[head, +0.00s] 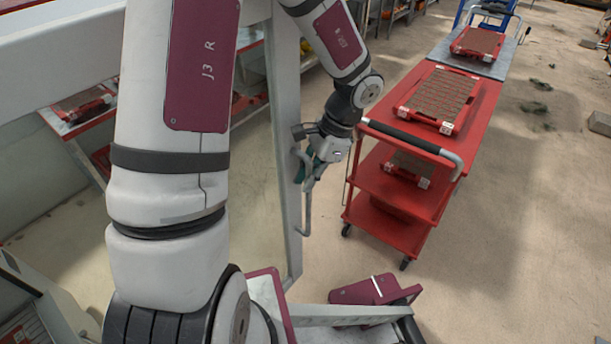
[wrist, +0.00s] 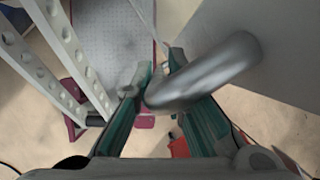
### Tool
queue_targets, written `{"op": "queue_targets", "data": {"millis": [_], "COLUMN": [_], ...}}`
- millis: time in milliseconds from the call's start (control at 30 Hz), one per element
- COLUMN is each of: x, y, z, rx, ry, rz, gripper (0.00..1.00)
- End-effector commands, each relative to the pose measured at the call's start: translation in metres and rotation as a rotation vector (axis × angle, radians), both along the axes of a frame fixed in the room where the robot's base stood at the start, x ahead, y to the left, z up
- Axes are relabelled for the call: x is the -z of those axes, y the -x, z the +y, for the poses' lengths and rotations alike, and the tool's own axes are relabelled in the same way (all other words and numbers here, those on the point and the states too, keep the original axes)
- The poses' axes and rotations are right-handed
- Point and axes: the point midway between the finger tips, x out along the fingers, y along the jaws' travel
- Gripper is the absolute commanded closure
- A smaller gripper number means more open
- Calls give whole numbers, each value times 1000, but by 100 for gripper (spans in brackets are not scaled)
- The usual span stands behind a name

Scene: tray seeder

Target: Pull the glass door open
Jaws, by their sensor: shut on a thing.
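The glass door (head: 245,170) has a pale metal frame edge (head: 288,120) and stands beside my arm in the head view. A grey metal bar handle (head: 308,205) is mounted upright on that frame edge. My gripper (head: 309,180) is at the upper part of the handle. In the wrist view the handle (wrist: 205,75) is a thick shiny tube whose curved end lies between the green fingers of my gripper (wrist: 158,92). The fingers are shut on it. The exact finger contact is partly hidden by the tube.
A red cart (head: 480,105) with a black push handle stands close to the right of my gripper, carrying a red tray (head: 438,98). Another cart with a tray (head: 478,42) stands behind it. Open concrete floor (head: 530,220) lies to the right.

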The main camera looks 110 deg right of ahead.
Motion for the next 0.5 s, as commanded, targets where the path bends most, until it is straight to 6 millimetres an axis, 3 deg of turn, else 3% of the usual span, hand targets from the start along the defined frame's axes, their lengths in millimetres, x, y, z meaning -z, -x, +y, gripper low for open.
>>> {"op": "queue_targets", "data": {"millis": [133, 167, 200, 500], "x": [0, 0, 0, -1], "y": [0, 0, 0, 0], "z": [0, 0, 0, 0], "rx": [-1, -1, -1, -1], "ry": [0, 0, 0, 0], "rz": [-1, -1, -1, 0], "gripper": [100, 83, 79, 79]}}
